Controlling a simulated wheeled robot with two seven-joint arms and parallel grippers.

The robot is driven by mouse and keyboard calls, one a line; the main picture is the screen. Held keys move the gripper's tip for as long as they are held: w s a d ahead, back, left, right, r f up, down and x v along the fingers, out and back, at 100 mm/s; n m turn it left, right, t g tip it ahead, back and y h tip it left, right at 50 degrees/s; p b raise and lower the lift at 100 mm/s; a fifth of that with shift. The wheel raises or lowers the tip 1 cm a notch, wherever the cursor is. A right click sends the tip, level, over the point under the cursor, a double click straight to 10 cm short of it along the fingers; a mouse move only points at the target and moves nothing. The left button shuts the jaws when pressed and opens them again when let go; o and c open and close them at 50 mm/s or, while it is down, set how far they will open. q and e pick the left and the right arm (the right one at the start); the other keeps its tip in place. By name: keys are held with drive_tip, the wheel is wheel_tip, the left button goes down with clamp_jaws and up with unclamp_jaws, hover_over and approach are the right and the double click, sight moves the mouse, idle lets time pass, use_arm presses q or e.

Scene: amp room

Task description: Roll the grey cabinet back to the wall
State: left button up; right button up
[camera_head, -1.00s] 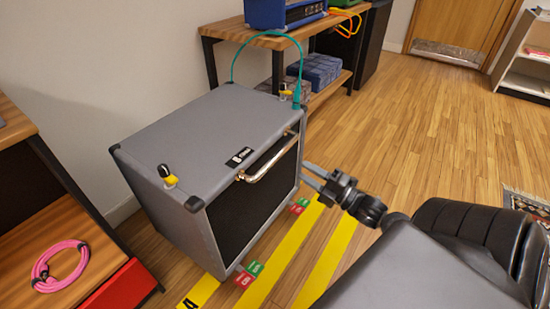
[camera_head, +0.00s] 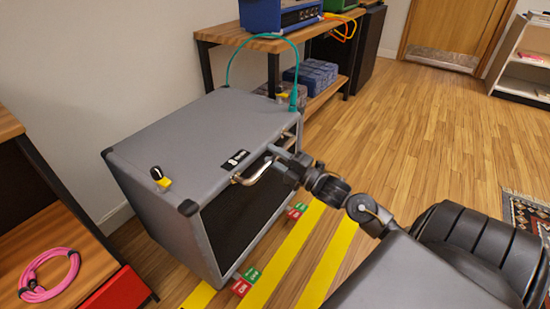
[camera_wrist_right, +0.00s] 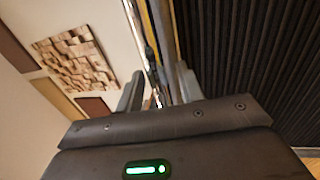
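The grey cabinet (camera_head: 200,135) stands on the wood floor left of centre, with a black grille front (camera_head: 245,215) and a metal bar handle (camera_head: 248,178) along its upper front edge. My right gripper (camera_head: 281,157) is at the far part of this handle. In the right wrist view its fingers (camera_wrist_right: 155,92) are spread, with the metal bar (camera_wrist_right: 148,50) running between them and the dark ribbed grille (camera_wrist_right: 245,65) at right. Red and green tags (camera_head: 247,281) show at the cabinet's lower front corners. The wall (camera_head: 110,75) is behind the cabinet. My left gripper is out of view.
A wood shelf unit (camera_head: 45,255) with a pink cable (camera_head: 45,278) stands left.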

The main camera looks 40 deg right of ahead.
clamp_jaws()
idle(1.3)
